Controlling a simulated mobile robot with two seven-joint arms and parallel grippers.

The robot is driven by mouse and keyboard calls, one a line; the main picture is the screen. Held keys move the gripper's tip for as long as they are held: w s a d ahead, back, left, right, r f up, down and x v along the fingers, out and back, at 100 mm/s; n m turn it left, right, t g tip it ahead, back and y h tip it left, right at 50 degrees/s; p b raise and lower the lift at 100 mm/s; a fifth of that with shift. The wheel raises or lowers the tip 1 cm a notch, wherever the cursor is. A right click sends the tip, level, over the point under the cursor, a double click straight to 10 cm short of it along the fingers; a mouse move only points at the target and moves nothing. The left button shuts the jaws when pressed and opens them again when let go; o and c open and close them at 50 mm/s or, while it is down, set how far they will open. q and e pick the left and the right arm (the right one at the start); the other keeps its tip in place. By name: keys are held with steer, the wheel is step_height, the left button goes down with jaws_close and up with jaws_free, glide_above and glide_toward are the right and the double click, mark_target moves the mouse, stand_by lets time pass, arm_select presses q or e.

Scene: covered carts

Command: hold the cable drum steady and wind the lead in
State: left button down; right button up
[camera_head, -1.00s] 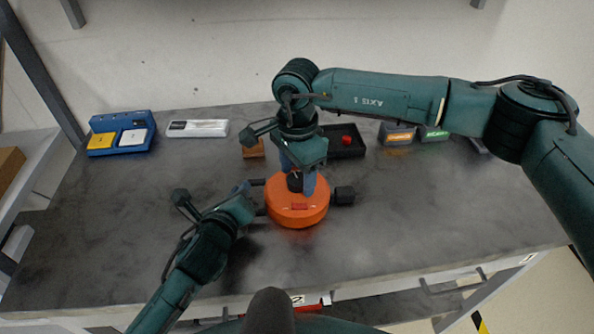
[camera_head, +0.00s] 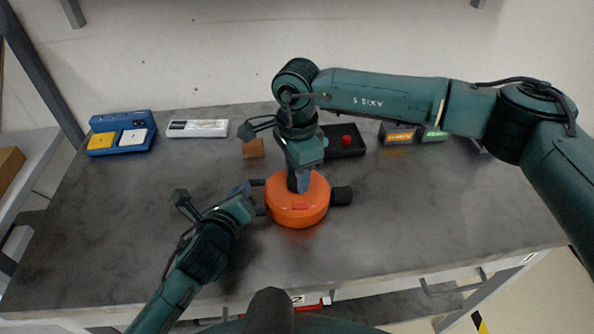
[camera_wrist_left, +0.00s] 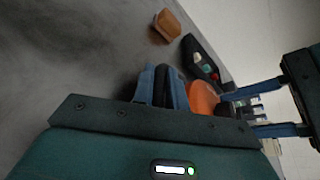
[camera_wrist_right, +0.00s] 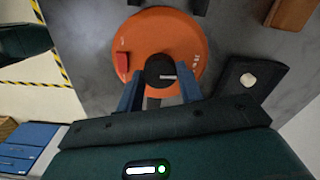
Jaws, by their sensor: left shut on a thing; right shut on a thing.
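The orange cable drum (camera_head: 298,214) stands on the dark table in front of me, with a red patch on its near side. My left gripper (camera_head: 252,194) is shut on a dark handle at the drum's left; the left wrist view shows this handle (camera_wrist_left: 163,86) between blue fingers. My right gripper (camera_head: 301,181) points down over the drum, shut on the black knob on its top. The right wrist view shows this knob (camera_wrist_right: 160,68) between the fingers. A dark block-like end piece (camera_head: 342,196) sticks out at the drum's right. I cannot make out a loose lead.
Behind the drum are a small brown block (camera_head: 253,148) and a black tray (camera_head: 346,152) with a red piece. A blue case (camera_head: 120,146) and white box (camera_head: 198,128) stand back left. Small labelled boxes (camera_head: 397,134) stand back right. The table's front left and right are clear.

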arm_select(q)
steer(key=shift+f, duration=0.1)
arm_select(e)
steer(key=shift+m, duration=0.6)
steer(key=o, duration=1)
step_height(320, 180, up, 12)
arm_select(q)
steer(key=c, duration=1.3)
jaws_free()
steer(key=shift+s, duration=0.1)
